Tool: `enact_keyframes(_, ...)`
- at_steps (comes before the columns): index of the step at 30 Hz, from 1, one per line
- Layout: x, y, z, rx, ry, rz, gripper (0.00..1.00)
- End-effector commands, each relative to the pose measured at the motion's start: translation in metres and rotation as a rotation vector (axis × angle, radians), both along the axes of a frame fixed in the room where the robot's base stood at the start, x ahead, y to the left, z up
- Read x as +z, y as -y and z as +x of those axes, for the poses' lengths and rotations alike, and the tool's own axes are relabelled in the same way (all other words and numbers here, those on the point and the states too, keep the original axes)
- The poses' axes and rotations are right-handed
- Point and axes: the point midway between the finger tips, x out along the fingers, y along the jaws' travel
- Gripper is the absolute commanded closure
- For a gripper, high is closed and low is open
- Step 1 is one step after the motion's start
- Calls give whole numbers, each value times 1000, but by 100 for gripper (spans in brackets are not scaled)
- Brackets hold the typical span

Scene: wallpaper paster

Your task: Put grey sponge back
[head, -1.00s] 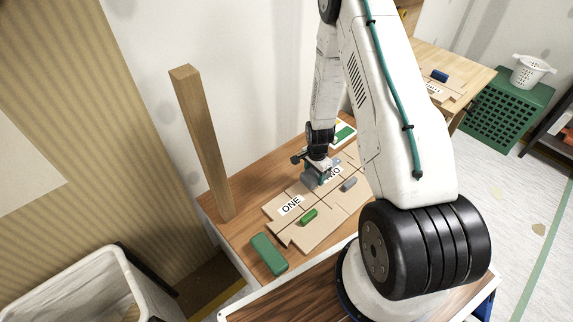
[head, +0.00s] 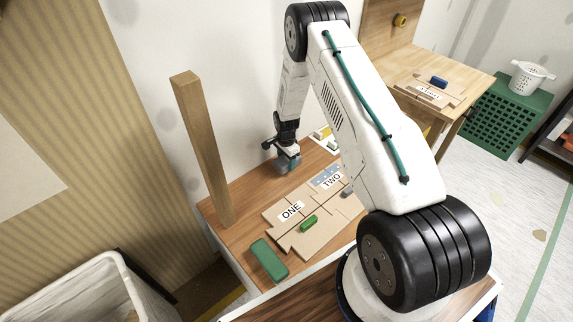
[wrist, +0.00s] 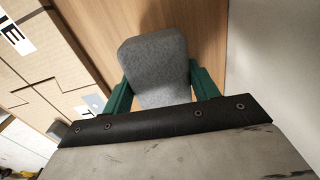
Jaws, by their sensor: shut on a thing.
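The grey sponge (wrist: 155,62) is between the green fingers of my gripper (wrist: 160,85) in the wrist view, and the gripper is shut on it. In the head view my gripper (head: 288,164) is above the wooden table (head: 237,196), behind the cardboard boards and near the wall. The sponge is hard to make out there. In the wrist view bare wood (wrist: 95,35) lies beyond the sponge; I cannot tell the height between them.
Cardboard boards labelled ONE (head: 291,210) and TWO (head: 331,181) lie on the table, with a small green block (head: 309,223) on them. A larger green block (head: 269,259) lies at the front left. A wooden post (head: 203,150) stands at the left edge.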

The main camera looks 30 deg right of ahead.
Motion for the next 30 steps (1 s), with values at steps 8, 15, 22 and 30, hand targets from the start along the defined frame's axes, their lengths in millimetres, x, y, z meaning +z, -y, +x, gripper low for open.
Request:
enact_keyframes(8,-22,0,-2,0,-3,1,64)
enact_keyframes(15,-26,0,-3,0,-4,1,64)
enact_keyframes(22,-26,0,-3,0,-4,0,19)
enact_keyframes(30,-16,0,-2,0,-3,1,19)
